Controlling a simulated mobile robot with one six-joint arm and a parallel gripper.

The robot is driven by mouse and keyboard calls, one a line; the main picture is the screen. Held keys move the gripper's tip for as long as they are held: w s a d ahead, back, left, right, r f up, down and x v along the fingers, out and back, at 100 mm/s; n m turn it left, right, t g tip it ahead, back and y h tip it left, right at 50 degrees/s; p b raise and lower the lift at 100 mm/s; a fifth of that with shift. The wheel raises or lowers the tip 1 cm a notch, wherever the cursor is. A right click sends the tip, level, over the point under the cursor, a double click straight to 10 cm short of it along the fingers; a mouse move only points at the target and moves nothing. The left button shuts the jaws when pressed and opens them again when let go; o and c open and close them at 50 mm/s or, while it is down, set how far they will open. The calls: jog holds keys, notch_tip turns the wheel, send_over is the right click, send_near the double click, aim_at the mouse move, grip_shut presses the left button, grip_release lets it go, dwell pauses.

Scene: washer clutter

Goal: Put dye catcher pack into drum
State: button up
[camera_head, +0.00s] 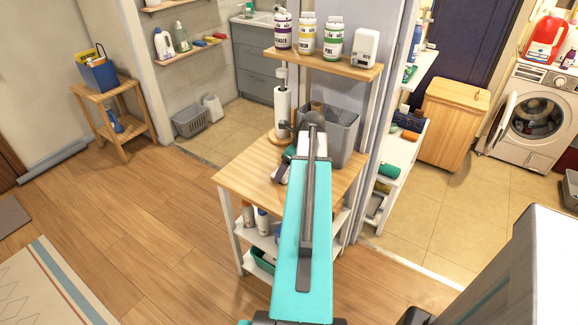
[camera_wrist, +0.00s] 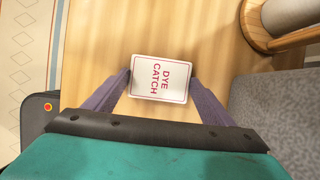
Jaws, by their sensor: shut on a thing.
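The dye catcher pack (camera_wrist: 163,79) is a white card with a red border and red "DYE CATCH" lettering, in the middle of the wrist view. My gripper (camera_wrist: 160,82) has one finger on each side of it and is shut on it, over the wooden table top (camera_wrist: 95,55). I cannot tell whether the pack still touches the table.
A paper towel roll (camera_head: 282,107) and a grey bin (camera_head: 344,130) stand on the same table, close to my gripper. A shelf with several bottles (camera_head: 306,34) is above. A white shelf unit (camera_head: 398,155) and wooden cabinet (camera_head: 450,122) stand between table and washer. Tiled floor (camera_head: 440,215) before them is clear.

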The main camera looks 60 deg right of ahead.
jog(key=shift+f, duration=0.1)
jog(key=o, duration=1.1)
jog(key=v, duration=1.2)
jog(key=shift+b, duration=0.45)
